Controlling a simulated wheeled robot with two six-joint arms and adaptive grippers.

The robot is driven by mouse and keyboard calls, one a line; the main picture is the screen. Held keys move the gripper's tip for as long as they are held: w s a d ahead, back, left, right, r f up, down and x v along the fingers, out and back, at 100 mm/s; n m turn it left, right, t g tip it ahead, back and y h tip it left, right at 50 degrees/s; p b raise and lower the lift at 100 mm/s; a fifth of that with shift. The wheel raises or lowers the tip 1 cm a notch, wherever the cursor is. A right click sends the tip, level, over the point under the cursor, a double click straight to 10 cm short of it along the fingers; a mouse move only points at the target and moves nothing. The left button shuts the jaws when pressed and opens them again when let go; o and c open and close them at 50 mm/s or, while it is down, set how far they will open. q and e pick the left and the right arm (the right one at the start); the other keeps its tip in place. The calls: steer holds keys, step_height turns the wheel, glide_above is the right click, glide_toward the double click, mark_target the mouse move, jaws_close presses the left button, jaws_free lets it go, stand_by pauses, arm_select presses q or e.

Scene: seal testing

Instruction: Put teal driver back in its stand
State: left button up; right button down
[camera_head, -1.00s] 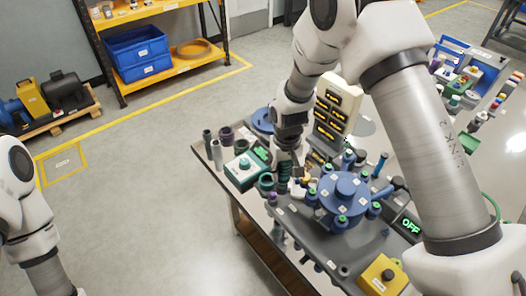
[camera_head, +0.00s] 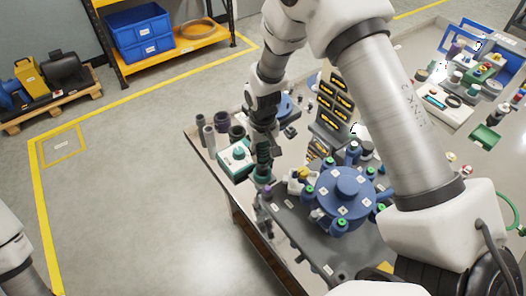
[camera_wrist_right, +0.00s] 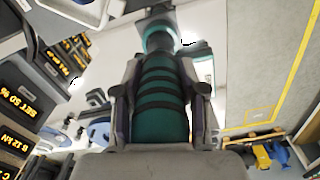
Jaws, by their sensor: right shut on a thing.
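The teal driver (camera_head: 263,153) is a teal cylinder with dark bands. My right gripper (camera_head: 262,143) is shut on it and holds it roughly upright at the table's left side. In the right wrist view the banded driver (camera_wrist_right: 163,105) lies between the two fingers of the right gripper (camera_wrist_right: 160,100). A teal ring-like stand (camera_head: 262,174) is directly below the driver in the head view. I cannot tell whether the driver's lower end is inside it or just above it. My left gripper is out of view.
A white box with a teal knob (camera_head: 236,157) stands close left of the driver. Dark and grey cups (camera_head: 221,122) stand behind it. A blue round fixture (camera_head: 346,190) and a dark display panel (camera_head: 331,105) are to the right. The table's left edge is near.

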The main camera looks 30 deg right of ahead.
steer(key=shift+f, duration=0.6)
steer(key=shift+w+f+b, duration=0.1)
steer(key=shift+f+b, duration=0.25)
steer(key=shift+f, duration=0.35)
stand_by(1.0)
steer(key=c, duration=0.6)
jaws_free()
steer(key=shift+f, duration=0.1)
steer(key=shift+o, duration=0.2)
step_height(320, 180, up, 9)
steer(key=p, duration=0.8)
